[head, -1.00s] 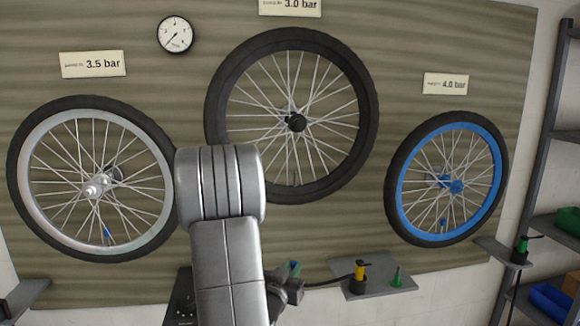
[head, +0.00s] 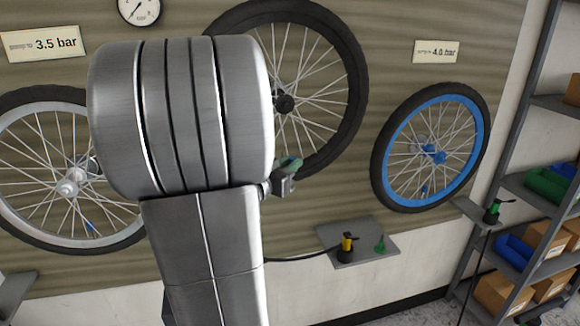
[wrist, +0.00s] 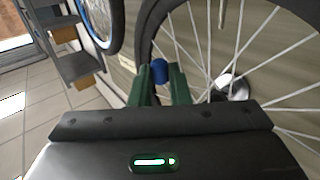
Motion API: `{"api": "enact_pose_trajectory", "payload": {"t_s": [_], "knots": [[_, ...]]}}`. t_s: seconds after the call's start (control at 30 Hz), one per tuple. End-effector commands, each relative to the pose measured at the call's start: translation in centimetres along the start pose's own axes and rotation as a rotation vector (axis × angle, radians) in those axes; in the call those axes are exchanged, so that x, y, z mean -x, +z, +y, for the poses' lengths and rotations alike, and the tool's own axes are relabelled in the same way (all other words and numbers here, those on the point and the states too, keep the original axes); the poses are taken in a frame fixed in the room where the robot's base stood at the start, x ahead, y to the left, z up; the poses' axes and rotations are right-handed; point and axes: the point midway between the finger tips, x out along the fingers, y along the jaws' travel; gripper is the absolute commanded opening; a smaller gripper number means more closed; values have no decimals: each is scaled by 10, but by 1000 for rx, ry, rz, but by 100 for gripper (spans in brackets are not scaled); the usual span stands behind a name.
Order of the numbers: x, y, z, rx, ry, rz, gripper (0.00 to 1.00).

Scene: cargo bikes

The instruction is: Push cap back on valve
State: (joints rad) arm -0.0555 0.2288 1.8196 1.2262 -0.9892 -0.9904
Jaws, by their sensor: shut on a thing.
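My gripper (head: 289,166) is by the lower part of the middle black-rimmed wheel (head: 350,95), its green fingers partly behind my arm. In the wrist view, its two green fingers (wrist: 159,88) are shut on a small blue cap (wrist: 159,72), which sticks up between the tips. The middle wheel's rim (wrist: 147,40) and spokes lie behind the cap in that view. I cannot clearly make out the middle wheel's valve, nor whether the cap touches it.
A silver wheel (head: 14,215) hangs at left and a blue-rimmed wheel (head: 479,150) at right, each with a blue-tipped valve. Storage shelves (head: 548,105) stand at far right.

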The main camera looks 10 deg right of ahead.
Motion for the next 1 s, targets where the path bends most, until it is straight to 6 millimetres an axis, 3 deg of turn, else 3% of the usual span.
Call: {"api": "enact_pose_trajectory", "payload": {"t_s": [1.0], "knots": [[-63,-2,-77,1,0,0,0]]}}
